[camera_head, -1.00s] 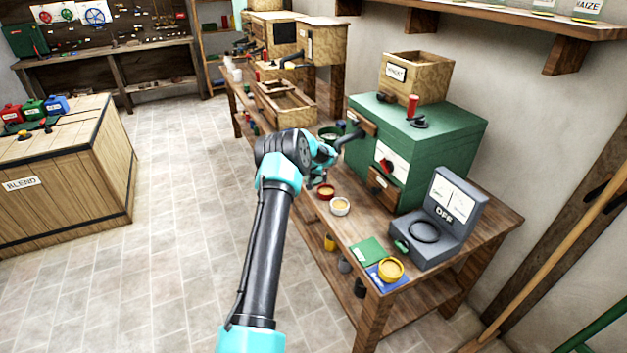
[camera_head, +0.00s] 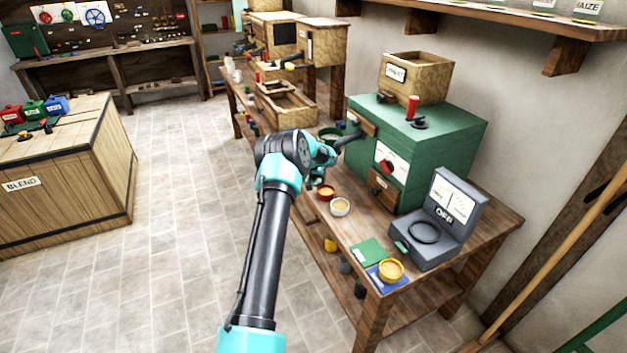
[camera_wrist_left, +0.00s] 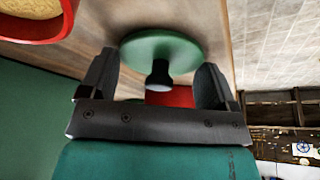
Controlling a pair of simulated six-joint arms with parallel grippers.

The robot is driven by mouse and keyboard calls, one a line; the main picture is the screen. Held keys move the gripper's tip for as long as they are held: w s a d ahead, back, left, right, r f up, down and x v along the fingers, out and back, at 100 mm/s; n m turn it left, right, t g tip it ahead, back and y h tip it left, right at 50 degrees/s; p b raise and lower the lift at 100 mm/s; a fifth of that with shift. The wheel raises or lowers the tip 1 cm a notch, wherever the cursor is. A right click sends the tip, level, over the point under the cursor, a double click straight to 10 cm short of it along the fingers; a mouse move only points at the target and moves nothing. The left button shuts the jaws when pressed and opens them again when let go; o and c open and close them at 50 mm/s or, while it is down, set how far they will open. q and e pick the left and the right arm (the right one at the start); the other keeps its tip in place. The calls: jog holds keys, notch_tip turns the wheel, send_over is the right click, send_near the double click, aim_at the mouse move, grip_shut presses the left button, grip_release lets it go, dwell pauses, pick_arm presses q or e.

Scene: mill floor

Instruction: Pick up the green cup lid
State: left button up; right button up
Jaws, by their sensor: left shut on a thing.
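The green cup lid (camera_wrist_left: 162,46) is a round green disc with a dark knob (camera_wrist_left: 159,75), seen in the left wrist view. The knob and the lid's near edge lie between the two fingers of my left gripper (camera_wrist_left: 157,82), which is shut on the lid. Exactly where the fingers touch it is hard to tell. In the head view my left gripper (camera_head: 322,165) is over the bench's front edge, and my wrist hides the lid. My right gripper is in neither view.
The green machine (camera_head: 435,143) rises just behind. The tiled floor (camera_head: 180,220) is clear.

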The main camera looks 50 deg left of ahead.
pick_arm(q)
jog(key=shift+r, duration=0.1)
jog(key=shift+r, duration=1.55)
jog(key=shift+s+d+r, duration=0.15)
jog(key=s+d+r, duration=0.1)
jog(key=s+d, duration=0.9)
jog(key=d, duration=0.1)
jog(key=shift+d+r, duration=0.2)
jog(key=shift+d, duration=0.15)
jog(key=shift+s, duration=0.1)
